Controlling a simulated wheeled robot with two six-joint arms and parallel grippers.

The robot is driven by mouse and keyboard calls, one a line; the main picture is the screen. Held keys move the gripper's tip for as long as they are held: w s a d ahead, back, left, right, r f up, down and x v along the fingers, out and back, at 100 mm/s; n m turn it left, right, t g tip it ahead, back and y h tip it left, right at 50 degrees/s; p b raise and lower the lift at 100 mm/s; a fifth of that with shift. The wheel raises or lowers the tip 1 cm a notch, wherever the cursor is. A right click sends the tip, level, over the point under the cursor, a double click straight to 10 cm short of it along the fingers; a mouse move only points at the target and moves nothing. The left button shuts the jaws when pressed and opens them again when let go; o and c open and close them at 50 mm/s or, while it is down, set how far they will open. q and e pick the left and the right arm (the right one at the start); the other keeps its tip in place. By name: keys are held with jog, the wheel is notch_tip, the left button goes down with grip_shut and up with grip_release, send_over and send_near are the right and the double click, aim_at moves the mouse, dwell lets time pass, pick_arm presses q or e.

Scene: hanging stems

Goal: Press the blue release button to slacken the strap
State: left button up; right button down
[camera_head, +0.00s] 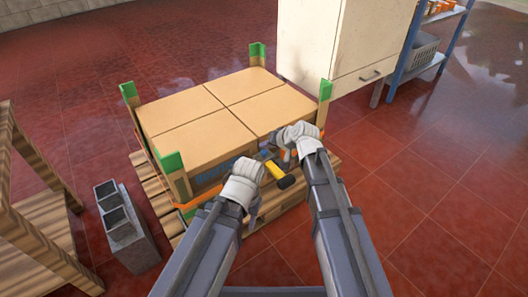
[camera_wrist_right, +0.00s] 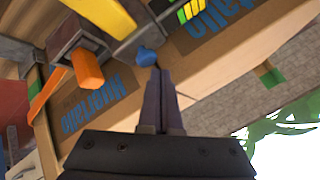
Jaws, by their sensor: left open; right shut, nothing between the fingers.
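The blue release button (camera_wrist_right: 147,56) shows in the right wrist view as a small blue knob beside the grey and yellow strap fitting (camera_wrist_right: 80,42). My right gripper (camera_wrist_right: 160,74) is shut and empty, its fingertips right at the button; I cannot tell whether they touch it. In the head view, my right gripper (camera_head: 281,148) is at the front right of the boxes, and the button is hidden. The orange strap (camera_head: 191,203) runs along the front of the load.
Cardboard boxes (camera_head: 210,112) with green-topped corner posts stand on a wooden pallet (camera_head: 165,210). Grey blocks (camera_head: 128,230) and a wooden table (camera_head: 40,215) are at left. A white cabinet (camera_head: 345,45) and blue shelf (camera_head: 407,55) stand behind. The red floor at right is clear.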

aim_at(266, 155)
jog(key=shift+f, duration=0.25)
jog(key=shift+f+b, duration=0.65)
jog(key=shift+b, duration=0.1)
dwell(0.6)
jog(key=shift+r, duration=0.1)
jog(key=shift+r+p, duration=0.95)
jog(key=shift+p, duration=0.1)
jog(key=shift+r, duration=0.1)
notch_tip(266, 155, up, 5)
jog(key=p, duration=0.5)
dwell(0.6)
